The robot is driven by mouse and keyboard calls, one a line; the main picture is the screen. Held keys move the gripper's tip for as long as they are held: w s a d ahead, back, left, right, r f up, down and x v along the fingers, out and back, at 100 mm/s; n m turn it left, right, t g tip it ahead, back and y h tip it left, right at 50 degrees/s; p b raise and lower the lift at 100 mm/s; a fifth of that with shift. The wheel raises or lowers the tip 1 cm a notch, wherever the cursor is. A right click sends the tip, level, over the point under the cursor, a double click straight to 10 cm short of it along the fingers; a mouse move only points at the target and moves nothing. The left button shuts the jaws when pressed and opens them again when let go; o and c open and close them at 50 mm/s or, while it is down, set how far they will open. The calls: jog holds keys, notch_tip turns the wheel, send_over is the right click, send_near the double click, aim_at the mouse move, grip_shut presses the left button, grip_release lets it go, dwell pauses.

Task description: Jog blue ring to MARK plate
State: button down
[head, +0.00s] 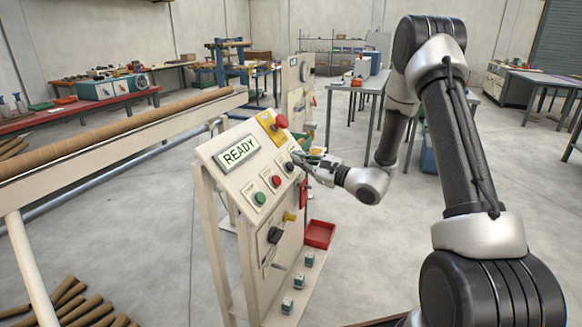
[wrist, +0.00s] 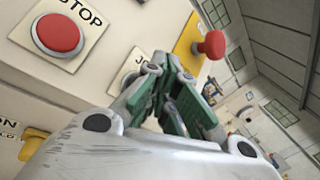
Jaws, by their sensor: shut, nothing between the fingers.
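The cream control panel (head: 228,176) stands in the middle of the head view, with a READY display (head: 239,152). Its buttons run green (head: 260,198), red (head: 276,181) and black (head: 289,166). My gripper (head: 299,158) is shut and empty at the panel's right edge, close by the black button. In the wrist view the shut green-padded fingers (wrist: 172,72) cover most of a label starting "JO" (wrist: 127,72); the button there is hidden. I cannot tell whether the fingertips touch it. I cannot make out the blue ring or the MARK plate in either view.
A red STOP button (wrist: 60,34) lies left of the fingers. A red mushroom button (wrist: 212,45) on a yellow base stands to their right. Below the panel are a yellow knob (head: 290,216) and a red bin (head: 319,234). A long brown tube (head: 120,131) runs left.

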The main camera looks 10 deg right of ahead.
jog(key=shift+s+d+r, duration=0.55)
jog(key=shift+d+r, duration=0.25)
jog(key=shift+r, duration=0.05)
jog(key=shift+s+d+r, duration=0.55)
jog(key=shift+d+r, duration=0.25)
